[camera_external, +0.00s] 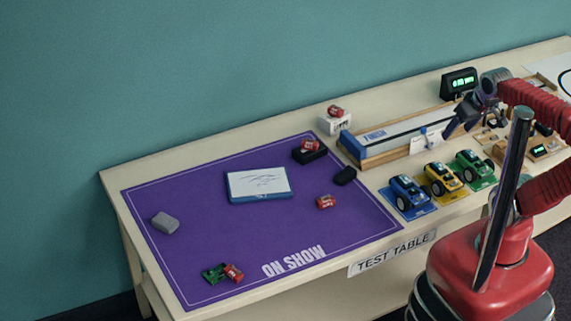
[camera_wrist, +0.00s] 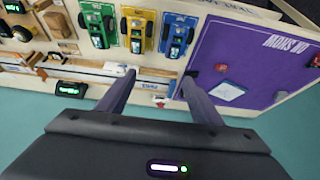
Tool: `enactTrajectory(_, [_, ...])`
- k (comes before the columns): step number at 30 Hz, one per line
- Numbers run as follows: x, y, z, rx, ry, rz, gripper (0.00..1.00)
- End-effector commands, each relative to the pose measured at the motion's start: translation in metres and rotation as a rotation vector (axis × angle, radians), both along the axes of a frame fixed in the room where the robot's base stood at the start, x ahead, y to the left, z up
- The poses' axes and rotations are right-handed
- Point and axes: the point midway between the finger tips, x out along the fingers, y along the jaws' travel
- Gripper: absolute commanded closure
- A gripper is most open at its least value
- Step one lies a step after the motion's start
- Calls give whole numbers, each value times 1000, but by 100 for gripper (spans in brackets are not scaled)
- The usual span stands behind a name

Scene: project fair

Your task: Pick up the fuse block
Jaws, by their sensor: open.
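No label singles out the fuse block, and I cannot tell which small piece it is. Small red blocks show in several places: one on the purple mat (camera_external: 326,202), one on a black box (camera_external: 318,155), one beside a green piece (camera_external: 213,272) at the mat's front edge, and one on a white box (camera_external: 334,126) behind the mat. A grey block (camera_external: 165,222) and a small black piece (camera_external: 345,176) also lie on the mat. My gripper (camera_external: 460,124) is open and empty above the track, right of the mat; its fingers also show in the wrist view (camera_wrist: 158,78).
A blue-edged tablet-like panel (camera_external: 259,184) lies mid-mat. Blue (camera_external: 408,197), yellow (camera_external: 441,181) and green (camera_external: 473,169) toy cars stand right of the mat. A long track (camera_external: 395,136) and a black display (camera_external: 459,83) stand behind. The mat's left half is mostly clear.

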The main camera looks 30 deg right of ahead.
Motion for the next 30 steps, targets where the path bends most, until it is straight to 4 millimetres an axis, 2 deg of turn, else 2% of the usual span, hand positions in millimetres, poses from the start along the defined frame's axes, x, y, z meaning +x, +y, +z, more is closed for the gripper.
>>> enactTrajectory(5, [0,0,0,0,0,0,40])
enactTrajectory(9, [0,0,0,0,0,0,48])
enactTrajectory(19, [2,4,0,13,8,1,48])
enactTrajectory(23, [9,17,-3,57,37,4,48])
enactTrajectory(30, [30,64,-11,202,142,5,48])
